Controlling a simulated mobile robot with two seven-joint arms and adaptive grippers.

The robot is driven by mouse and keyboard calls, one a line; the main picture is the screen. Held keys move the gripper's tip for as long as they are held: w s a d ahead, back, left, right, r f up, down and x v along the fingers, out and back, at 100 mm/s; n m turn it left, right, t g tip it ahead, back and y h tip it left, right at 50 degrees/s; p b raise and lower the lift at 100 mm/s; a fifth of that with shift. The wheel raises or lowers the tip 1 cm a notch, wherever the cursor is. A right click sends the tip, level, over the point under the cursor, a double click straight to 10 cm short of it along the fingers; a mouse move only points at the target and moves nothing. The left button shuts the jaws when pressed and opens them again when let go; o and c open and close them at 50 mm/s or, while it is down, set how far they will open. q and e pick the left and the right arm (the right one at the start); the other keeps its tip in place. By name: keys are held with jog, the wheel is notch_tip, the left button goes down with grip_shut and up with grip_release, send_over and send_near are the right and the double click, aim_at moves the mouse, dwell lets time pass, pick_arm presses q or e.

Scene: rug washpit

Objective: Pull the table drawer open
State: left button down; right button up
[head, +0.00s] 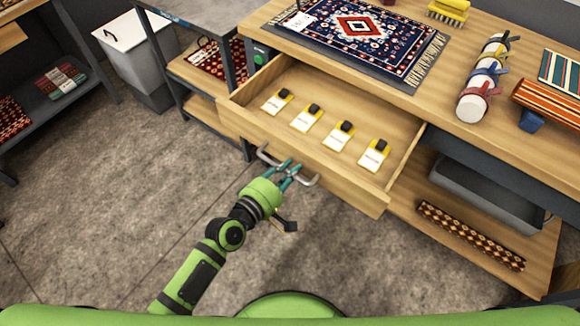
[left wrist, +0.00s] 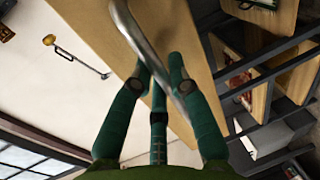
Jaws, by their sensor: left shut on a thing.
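The wooden table drawer (head: 365,182) is pulled well out of the table (head: 455,115), and its inside shows. Several white and yellow tags with black tops lie in a row on its floor. A grey metal bar handle (head: 308,180) runs along the drawer front; it also crosses the left wrist view (left wrist: 150,50). My left gripper (head: 288,170) is at the middle of the handle, its teal fingers shut around the bar. In the left wrist view the fingers (left wrist: 160,75) close about the bar. My right gripper is not in view.
A patterned rug (head: 362,30), rolled cloths (head: 482,80) and a yellow brush (head: 450,10) are on the tabletop. A grey bin (head: 480,188) and a rolled rug (head: 470,236) are on the lower shelf. The floor (head: 100,220) at left is clear.

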pick_arm(q)
jog(key=shift+s, duration=0.15)
jog(key=c, duration=1.2)
grip_release()
jog(key=shift+o, duration=0.2)
jog(key=v, duration=1.2)
jog(key=shift+f, duration=0.15)
